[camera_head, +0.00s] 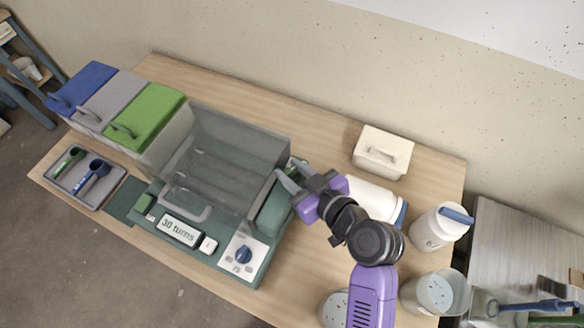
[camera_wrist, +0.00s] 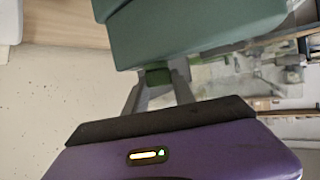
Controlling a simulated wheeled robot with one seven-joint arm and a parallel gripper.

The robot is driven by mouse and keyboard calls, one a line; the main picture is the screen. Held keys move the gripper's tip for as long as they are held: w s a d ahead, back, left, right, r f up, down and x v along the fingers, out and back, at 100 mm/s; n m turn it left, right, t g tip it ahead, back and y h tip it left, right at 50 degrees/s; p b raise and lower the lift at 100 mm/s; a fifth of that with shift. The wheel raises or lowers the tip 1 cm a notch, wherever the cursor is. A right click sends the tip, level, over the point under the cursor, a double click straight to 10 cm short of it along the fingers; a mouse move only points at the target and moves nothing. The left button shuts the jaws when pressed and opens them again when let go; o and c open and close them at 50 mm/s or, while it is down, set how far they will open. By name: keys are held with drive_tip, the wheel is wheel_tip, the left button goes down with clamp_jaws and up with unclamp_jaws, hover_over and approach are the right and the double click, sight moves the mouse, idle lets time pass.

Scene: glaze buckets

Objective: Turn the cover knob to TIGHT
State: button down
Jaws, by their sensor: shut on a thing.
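The green machine (camera_head: 225,236) stands on the wooden table with a clear cover (camera_head: 225,150) over its top. My gripper (camera_head: 288,179) is at the machine's right side, by the edge of the cover. In the wrist view my grey fingers are shut on a small green part (camera_wrist: 157,78), which looks like the cover knob, just beside a larger green body (camera_wrist: 195,30). In the head view the gripper hides this part, and no TIGHT mark or knob angle can be read. The front panel has a blue dial (camera_head: 243,254) and a display (camera_head: 180,231) reading "30 turns".
Blue, grey and green lidded bins (camera_head: 150,115) and a scoop tray (camera_head: 85,180) stand left. Right of my gripper are a lying white container (camera_head: 370,196), a white jug (camera_head: 437,230), a bucket (camera_head: 433,290) and a cream box (camera_head: 383,150).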

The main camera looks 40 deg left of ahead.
drive_tip(key=m+t+p, duration=0.1)
drive_tip(key=m+t+h+p, duration=0.1)
drive_tip(key=t, duration=0.1)
drive_tip(key=shift+s+r+m, duration=0.1)
drive_tip(key=shift+r+m, duration=0.1)
drive_tip(key=shift+m, duration=0.1)
drive_tip(key=shift+f+m+t+p, duration=0.1)
drive_tip(key=shift+m+t+p, duration=0.2)
drive_tip(key=shift+p, duration=0.1)
drive_tip(key=shift+f+h, duration=0.1)
drive_tip(key=shift+h, duration=0.2)
drive_tip(key=c, duration=1)
unclamp_jaws()
drive_tip(key=shift+c, duration=0.2)
drive_tip(key=shift+d, duration=0.1)
